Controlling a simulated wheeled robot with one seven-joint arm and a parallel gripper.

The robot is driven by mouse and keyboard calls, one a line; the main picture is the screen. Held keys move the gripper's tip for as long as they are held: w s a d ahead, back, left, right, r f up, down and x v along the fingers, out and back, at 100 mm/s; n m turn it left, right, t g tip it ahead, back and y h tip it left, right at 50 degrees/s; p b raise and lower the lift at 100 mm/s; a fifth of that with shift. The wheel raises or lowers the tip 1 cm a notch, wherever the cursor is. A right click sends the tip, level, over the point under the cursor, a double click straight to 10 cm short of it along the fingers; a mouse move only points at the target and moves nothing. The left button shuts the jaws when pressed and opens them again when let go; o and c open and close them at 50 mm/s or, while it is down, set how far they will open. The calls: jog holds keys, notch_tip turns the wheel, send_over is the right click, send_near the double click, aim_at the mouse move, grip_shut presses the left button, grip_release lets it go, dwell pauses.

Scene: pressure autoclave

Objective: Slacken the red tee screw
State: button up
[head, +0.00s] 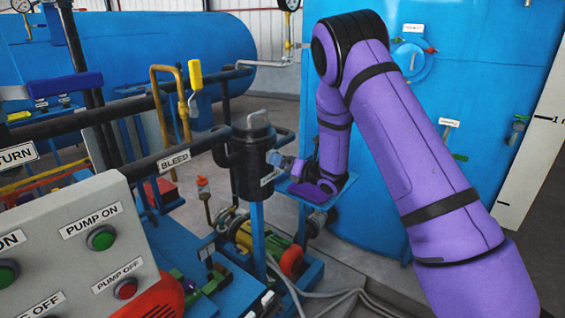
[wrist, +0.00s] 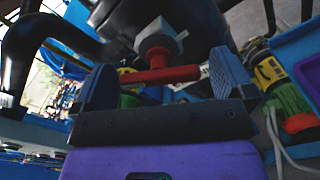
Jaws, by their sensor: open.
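The red tee screw (wrist: 168,75) shows in the wrist view, with its crossbar lying roughly level between my two fingers. Its red stem runs into a grey block (wrist: 163,36) on the side of a black vessel (head: 249,175). My gripper (wrist: 161,62) is open, with one finger off each end of the crossbar. The bar's right end is close to the right finger; I cannot tell whether they touch. In the head view my gripper (head: 284,163) is beside the black vessel, and I cannot make out the tee screw there.
The BLEED pipe (head: 170,150) runs into the vessel from the left. A grey control panel (head: 75,255) stands at the front left. A blue tank wall (head: 480,100) rises behind my arm. A green and yellow pump (head: 243,235) and pale hoses (head: 340,296) lie low down.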

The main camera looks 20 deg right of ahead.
jog(key=v, duration=1)
jog(key=s+d+r+m+g+h, duration=0.1)
jog(key=s+d+r+m+h, duration=0.2)
jog(key=r+m, duration=0.4)
jog(key=s+r+m+h, duration=0.3)
jog(key=r+m+h, duration=0.1)
jog(key=r+m, duration=0.25)
jog(key=s+d+r+m+g+h, duration=0.1)
jog(key=s+d+r+m+h, duration=0.2)
jog(key=r+m, duration=0.4)
jog(key=s+a+r+m+g, duration=0.1)
jog(key=s+a+m+g, duration=0.2)
jog(key=s+m, duration=0.5)
jog(key=s+a+r+m+g, duration=0.2)
jog(key=s+m, duration=0.6)
jog(key=s, duration=1.4)
jog(key=shift+a+g+h, duration=0.3)
jog(key=shift+a+g, duration=0.15)
jog(key=shift+g, duration=0.75)
jog(key=shift+m, duration=0.25)
